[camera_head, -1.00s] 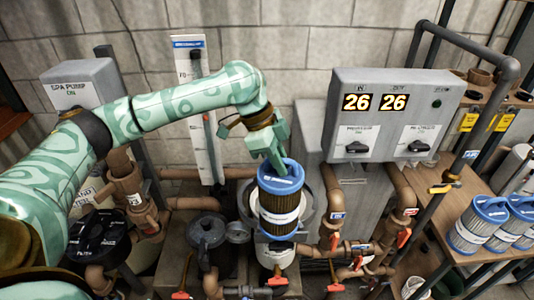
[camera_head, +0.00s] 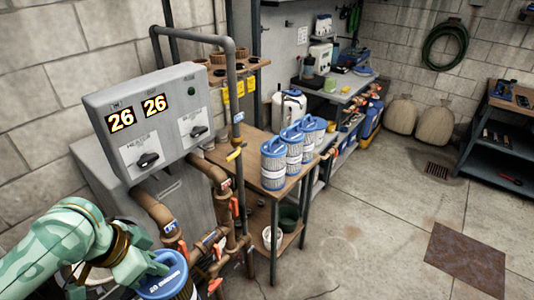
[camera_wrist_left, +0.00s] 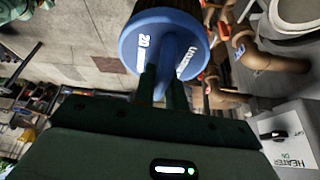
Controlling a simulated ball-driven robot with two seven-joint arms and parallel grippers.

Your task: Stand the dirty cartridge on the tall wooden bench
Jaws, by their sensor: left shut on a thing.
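The dirty cartridge (camera_head: 165,285), with a blue top ring and white label, is at the bottom left of the head view, mostly cut off by the frame. My left gripper (camera_head: 150,270) is shut on its top handle. In the left wrist view, the blue cap (camera_wrist_left: 135,42) sits at the fingertips, with a bit of brown body beyond it. The tall wooden bench (camera_head: 250,148) stands to the right of the pipes, apart from the held cartridge. My right gripper is not in view.
Several pale cartridges with blue caps (camera_head: 273,165) stand along the bench's right side. A grey control box (camera_head: 150,120), brown pipes (camera_head: 155,212) and a grey upright pole (camera_head: 238,110) lie between the gripper and bench. Open concrete floor (camera_head: 370,220) extends right.

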